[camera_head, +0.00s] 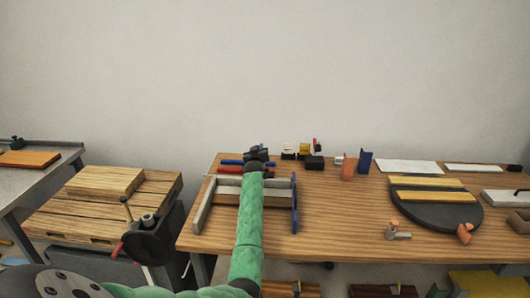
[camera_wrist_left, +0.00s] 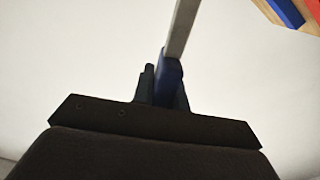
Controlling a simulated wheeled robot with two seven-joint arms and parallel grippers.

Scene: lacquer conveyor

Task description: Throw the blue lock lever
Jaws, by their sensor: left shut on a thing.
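My left gripper (camera_head: 258,153) is at the back edge of the wooden table, at the far end of my green arm. In the left wrist view my left gripper (camera_wrist_left: 163,88) is shut on the blue grip of a lever (camera_wrist_left: 168,70). A pale metal bar (camera_wrist_left: 183,25) runs up from that grip. In the head view the held grip is mostly hidden by the gripper. My right gripper is in neither view.
A grey frame (camera_head: 203,205) with a blue right side (camera_head: 295,205) stands under my arm. Red (camera_head: 230,162) and blue bars lie behind it. Small blocks stand at the back.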

